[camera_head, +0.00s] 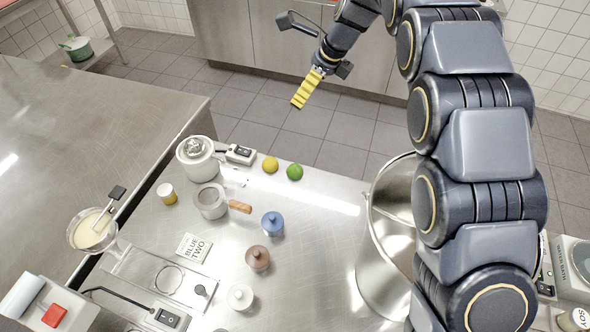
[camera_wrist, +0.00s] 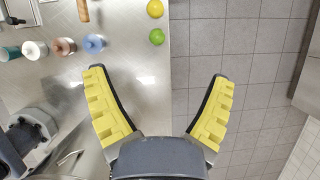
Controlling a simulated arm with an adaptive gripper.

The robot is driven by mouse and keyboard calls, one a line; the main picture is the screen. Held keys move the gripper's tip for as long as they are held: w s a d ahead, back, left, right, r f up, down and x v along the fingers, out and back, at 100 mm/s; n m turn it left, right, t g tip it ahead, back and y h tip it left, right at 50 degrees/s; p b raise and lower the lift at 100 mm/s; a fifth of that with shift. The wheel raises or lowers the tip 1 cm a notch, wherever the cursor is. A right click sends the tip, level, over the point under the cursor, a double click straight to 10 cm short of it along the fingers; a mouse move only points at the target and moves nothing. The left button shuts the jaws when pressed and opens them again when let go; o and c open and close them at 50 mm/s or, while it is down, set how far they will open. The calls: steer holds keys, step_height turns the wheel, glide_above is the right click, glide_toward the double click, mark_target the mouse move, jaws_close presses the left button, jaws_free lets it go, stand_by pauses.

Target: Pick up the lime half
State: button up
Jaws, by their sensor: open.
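A small green lime piece (camera_head: 295,171) lies near the far edge of the steel counter, just right of a yellow lemon piece (camera_head: 270,164). In the wrist view the lime (camera_wrist: 157,36) shows at top centre, at the counter edge, with the lemon (camera_wrist: 155,9) just above it. I cannot tell from here whether the lime is a half. My gripper (camera_head: 307,89), with yellow ridged fingers, is beyond the counter edge over the floor. In the wrist view my gripper (camera_wrist: 158,74) is open and empty, its fingers wide apart, with the lime beyond the tips.
A large steel pot (camera_head: 385,250) stands to the right. Counter right of the lime is clear.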

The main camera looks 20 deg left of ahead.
glide_above(298, 168)
steer(key=d, duration=0.2)
step_height(298, 168, down, 20)
steer(key=shift+s+d+f, duration=0.1)
steer(key=shift+s+f, duration=0.05)
steer(key=shift+f, duration=0.1)
steer(key=x, duration=0.7)
steer(key=shift+f, duration=0.4)
steer(key=c, duration=1.3)
